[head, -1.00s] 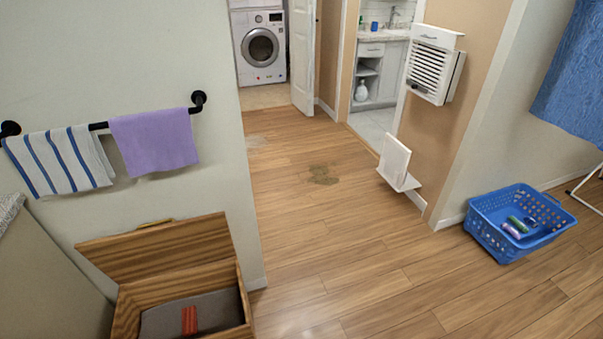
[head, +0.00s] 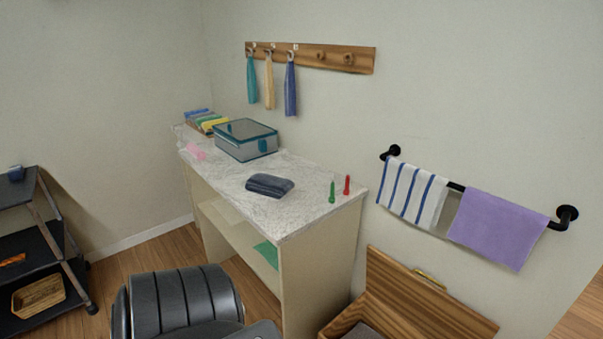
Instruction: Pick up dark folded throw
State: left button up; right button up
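The dark folded throw (head: 270,185) lies flat on the marble-patterned top of a cream counter (head: 225,180), near its front edge. It is dark blue-grey and folded into a small block. Nothing covers it. Neither of my grippers shows in the head view. A dark ribbed part of my own body is at the bottom, well short of the throw.
An open wooden chest (head: 420,300) is right of the counter. A dark shelf cart (head: 40,240) stands left, with floor between.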

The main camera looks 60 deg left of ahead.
aim_at(269, 186)
jog(key=u, duration=2.15)
jog(key=k, duration=0.55)
jog(key=u, duration=0.3)
jog(key=i, duration=1.05)
jog(key=z, duration=0.45)
